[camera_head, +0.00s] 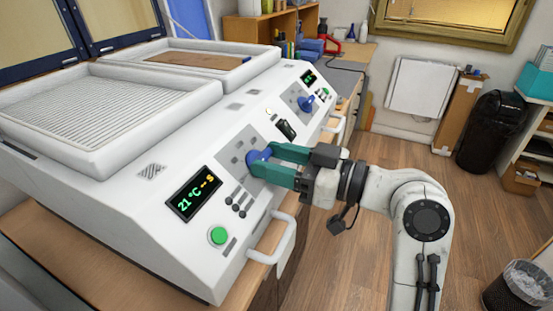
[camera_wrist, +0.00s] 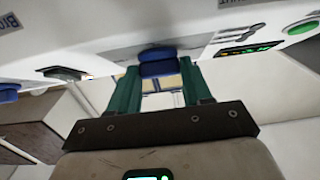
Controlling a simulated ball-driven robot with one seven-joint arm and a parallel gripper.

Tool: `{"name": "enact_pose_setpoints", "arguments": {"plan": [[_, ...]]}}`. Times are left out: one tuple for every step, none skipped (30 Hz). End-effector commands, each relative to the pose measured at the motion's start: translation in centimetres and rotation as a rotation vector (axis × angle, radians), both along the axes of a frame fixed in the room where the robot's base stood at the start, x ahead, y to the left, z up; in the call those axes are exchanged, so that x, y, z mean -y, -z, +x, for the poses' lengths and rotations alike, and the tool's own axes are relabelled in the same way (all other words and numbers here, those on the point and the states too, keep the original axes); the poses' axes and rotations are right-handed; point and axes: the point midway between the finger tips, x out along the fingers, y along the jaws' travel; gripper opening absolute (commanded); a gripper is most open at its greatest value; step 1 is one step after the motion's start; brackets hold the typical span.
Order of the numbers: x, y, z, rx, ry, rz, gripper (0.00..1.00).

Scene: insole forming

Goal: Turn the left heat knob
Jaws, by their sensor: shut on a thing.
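The left heat knob (camera_head: 256,157) is blue and sits on the sloped front panel of the white machine (camera_head: 150,240). My gripper (camera_head: 271,162), with green fingers, reaches in from the right and is shut on this knob. In the wrist view the blue knob (camera_wrist: 157,62) shows between the two green fingertips (camera_wrist: 158,80). The knob's exact turn angle is partly hidden by the fingers. The left display (camera_head: 194,194) reads 21 °C in green with a yellow mark beside it.
A second blue knob (camera_head: 306,103) and a second display (camera_head: 309,78) sit farther along the panel. A black switch (camera_head: 286,129) lies between the knobs. A green button (camera_head: 218,236) and a white handle (camera_head: 275,240) are at the near front. Open floor (camera_head: 365,270) lies to the right.

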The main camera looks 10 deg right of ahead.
Motion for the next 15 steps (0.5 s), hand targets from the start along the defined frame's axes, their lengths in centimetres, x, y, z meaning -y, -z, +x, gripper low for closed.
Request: {"name": "enact_pose_setpoints", "arguments": {"plan": [[0.02, 0.01, 0.0, 0.0, 0.001, 0.0, 0.18], [0.01, 0.01, -0.01, -0.001, 0.001, 0.001, 0.18], [0.01, 0.0, -0.02, -0.003, 0.003, 0.001, 0.18], [-0.01, -0.01, -0.03, -0.005, 0.005, 0.002, 0.18], [-0.02, -0.02, -0.04, -0.007, 0.008, 0.004, 0.18], [-0.02, -0.02, -0.07, -0.012, 0.014, 0.006, 0.18], [-0.04, -0.03, -0.08, -0.016, 0.019, 0.009, 0.18], [-0.05, -0.06, -0.11, -0.021, 0.026, 0.012, 0.18], [-0.11, -0.1, -0.14, -0.028, 0.036, 0.019, 0.18], [-0.14, -0.12, -0.16, -0.036, 0.046, 0.023, 0.18], [-0.18, -0.15, -0.19, -0.043, 0.056, 0.029, 0.18], [-0.19, -0.14, -0.22, -0.058, 0.074, 0.038, 0.18], [-0.21, -0.21, -0.24, -0.067, 0.088, 0.046, 0.18], [-0.23, -0.26, -0.28, -0.077, 0.103, 0.053, 0.18], [-0.29, -0.3, -0.33, -0.094, 0.125, 0.064, 0.18]]}}
